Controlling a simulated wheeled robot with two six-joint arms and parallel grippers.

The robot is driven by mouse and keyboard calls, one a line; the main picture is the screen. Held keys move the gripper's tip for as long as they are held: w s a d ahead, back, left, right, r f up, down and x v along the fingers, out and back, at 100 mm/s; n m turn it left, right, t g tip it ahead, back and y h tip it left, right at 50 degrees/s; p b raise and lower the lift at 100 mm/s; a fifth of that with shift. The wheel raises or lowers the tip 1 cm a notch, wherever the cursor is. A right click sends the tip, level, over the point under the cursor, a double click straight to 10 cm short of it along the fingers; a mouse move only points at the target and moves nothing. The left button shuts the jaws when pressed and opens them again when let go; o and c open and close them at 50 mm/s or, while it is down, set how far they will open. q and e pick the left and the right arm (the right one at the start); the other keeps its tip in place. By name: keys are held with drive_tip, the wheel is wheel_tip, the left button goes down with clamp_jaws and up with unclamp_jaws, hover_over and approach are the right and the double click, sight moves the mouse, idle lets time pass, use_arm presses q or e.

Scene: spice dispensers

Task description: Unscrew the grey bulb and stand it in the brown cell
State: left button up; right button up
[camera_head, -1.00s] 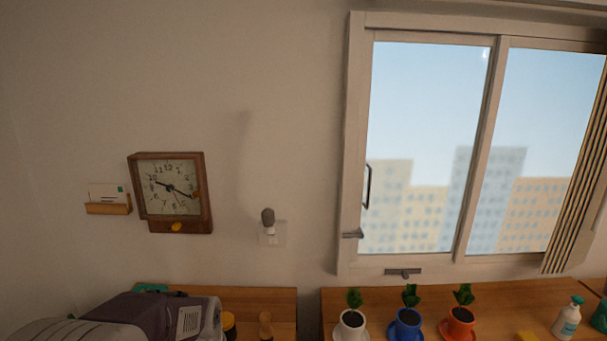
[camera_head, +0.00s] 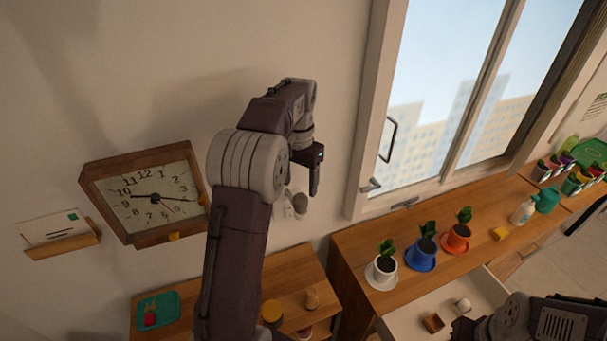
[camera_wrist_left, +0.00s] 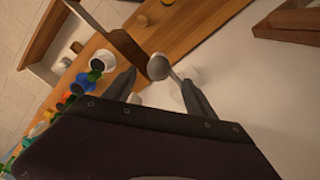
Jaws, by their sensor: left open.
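The grey bulb (camera_head: 299,203) sits in a white wall fixture right of the clock, partly hidden by my left arm in the head view. In the left wrist view the bulb's round grey head (camera_wrist_left: 158,67) shows between the fingertips. My left gripper (camera_head: 316,178) is near the bulb; its fingers (camera_wrist_left: 160,79) stand apart on either side, with no clear contact. A small brown open box, seemingly the brown cell (camera_head: 433,322), is in the open white drawer at the lower right. Part of my right arm shows at the bottom right; its fingers do not show.
A white round object (camera_head: 463,305) is in the drawer (camera_head: 484,285) beside the brown box. Potted plants (camera_head: 427,253) line the counter. The clock (camera_head: 147,195) hangs left of my left arm. The window handle (camera_head: 388,138) is right of it.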

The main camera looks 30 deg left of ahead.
sight(301, 205)
use_arm(q)
drive_tip(key=shift+s+d+f, duration=0.1)
drive_tip(key=shift+d+f, duration=0.1)
drive_tip(key=shift+f, duration=0.4)
drive_tip(key=shift+s+d+f, duration=0.1)
drive_tip(key=shift+d+f, duration=0.1)
drive_tip(key=shift+f, duration=0.4)
drive_tip(key=f, duration=0.2)
drive_tip(key=f+p, duration=0.1)
drive_tip(key=f, duration=0.1)
drive_tip(key=a+f, duration=0.1)
drive_tip(key=shift+f, duration=0.4)
drive_tip(key=shift+d+f+p, duration=0.1)
drive_tip(key=shift+f+p, duration=0.2)
drive_tip(key=shift+w+d, duration=0.1)
drive_tip(key=shift+d, duration=0.1)
drive_tip(key=shift+a, duration=0.1)
clamp_jaws()
drive_tip(key=c, duration=1)
unclamp_jaws()
clamp_jaws()
drive_tip(key=shift+r+n+p, duration=0.1)
drive_tip(key=shift+n+p, duration=0.25)
drive_tip(key=shift+n, duration=0.35)
drive_tip(key=n+p, duration=0.1)
drive_tip(key=n, duration=0.2)
drive_tip(key=n+p, duration=0.1)
drive_tip(key=n, duration=0.2)
drive_tip(key=shift+n, duration=1)
